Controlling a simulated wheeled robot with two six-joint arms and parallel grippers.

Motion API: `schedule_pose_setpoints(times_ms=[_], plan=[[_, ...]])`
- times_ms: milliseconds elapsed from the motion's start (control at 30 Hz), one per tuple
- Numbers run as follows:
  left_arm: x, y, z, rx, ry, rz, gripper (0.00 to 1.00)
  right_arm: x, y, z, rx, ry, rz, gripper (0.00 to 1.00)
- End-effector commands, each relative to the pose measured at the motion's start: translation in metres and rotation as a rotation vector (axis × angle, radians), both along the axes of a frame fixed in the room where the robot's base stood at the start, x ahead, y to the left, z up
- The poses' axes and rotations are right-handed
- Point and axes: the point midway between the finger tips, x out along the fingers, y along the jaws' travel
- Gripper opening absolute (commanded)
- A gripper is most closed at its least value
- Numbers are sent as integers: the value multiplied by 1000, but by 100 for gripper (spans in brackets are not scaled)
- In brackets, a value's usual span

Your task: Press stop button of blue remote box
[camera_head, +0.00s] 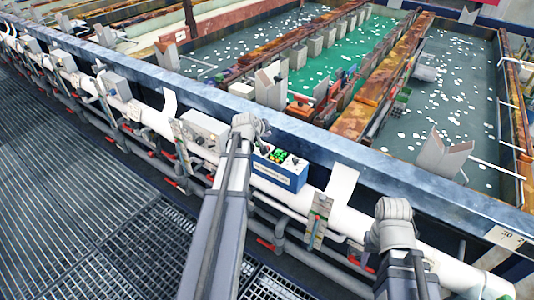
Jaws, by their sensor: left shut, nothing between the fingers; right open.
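The blue remote box (275,174) sits on the ledge of the tank rail near the middle of the view. The stop button cannot be told apart. My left gripper (249,126) is just left of the box, shut and empty, its fingers mostly hidden by the wrist. My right gripper (388,233) is lower right of the box, apart from it, and open; its fingers are hard to make out.
A grey box (205,131) stands left of the blue box. A white pipe (345,219) with red-handled valves runs along the rail. Behind the blue-grey tank edge (330,146) lie liquid-filled tanks with rusty dividers. Metal grating (80,190) covers the floor at left.

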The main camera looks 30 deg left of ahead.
Motion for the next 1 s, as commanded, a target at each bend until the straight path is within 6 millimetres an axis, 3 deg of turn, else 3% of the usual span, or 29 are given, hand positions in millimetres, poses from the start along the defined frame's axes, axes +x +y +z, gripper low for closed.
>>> schedule_pose_setpoints(times_ms=[33, 267, 1000], plan=[[0, 0, -15, 0, 0, 0, 0, 0, 0, -15, 0, 0, 0, 50], [0, 0, -37, 0, 0, 0, 0, 0, 0, -37, 0, 0, -1, 50], [0, 0, -38, 0, 0, 0, 0, 0, 0, -37, 0, 0, 0, 50]])
